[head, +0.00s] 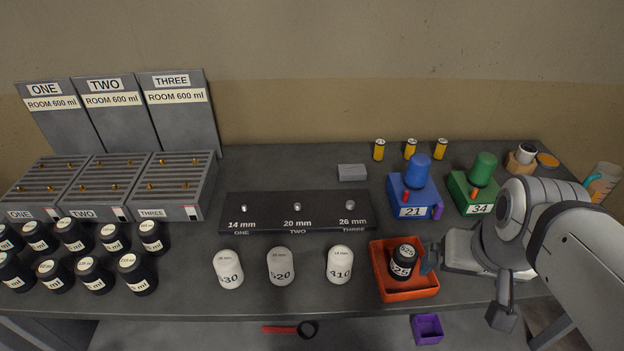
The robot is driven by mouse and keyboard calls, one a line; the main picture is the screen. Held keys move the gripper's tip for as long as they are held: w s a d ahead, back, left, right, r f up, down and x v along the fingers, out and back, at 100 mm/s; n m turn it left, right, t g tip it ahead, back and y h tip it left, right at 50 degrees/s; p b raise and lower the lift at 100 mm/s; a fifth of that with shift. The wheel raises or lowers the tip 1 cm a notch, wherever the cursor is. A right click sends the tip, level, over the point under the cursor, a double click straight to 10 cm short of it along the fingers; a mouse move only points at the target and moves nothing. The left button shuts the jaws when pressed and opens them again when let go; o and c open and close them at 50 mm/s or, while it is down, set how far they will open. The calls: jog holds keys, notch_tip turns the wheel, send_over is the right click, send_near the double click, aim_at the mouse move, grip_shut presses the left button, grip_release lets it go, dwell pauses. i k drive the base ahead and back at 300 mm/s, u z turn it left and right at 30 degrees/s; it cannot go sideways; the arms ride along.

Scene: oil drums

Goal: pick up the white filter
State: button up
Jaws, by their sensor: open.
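Three white filters stand upright in a row near the front of the table: the left one (228,269) has a label ending in 30, the middle one (280,267) ends in 20, and the right one (340,265) ends in 10. A black filter (403,262) with a label that looks like 525 stands in an orange tray (409,293) right of them. My gripper (430,259) is open at the tray's right side, close beside the black filter. I cannot tell whether it touches it. The gripper is apart from the white filters.
A dark board (297,226) with three studs lies behind the white filters. Blue (415,196) and green (478,193) boxes stand behind the tray. Black jars (137,274) crowd the left front. A purple bin (427,328) and a red-handled tool (290,329) are below the front edge.

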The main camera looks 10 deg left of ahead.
aim_at(280, 260)
jog(key=z, duration=0.6)
jog(key=k, duration=1.45)
jog(key=u, duration=1)
jog(key=i, duration=1)
jog(key=u, duration=0.15)
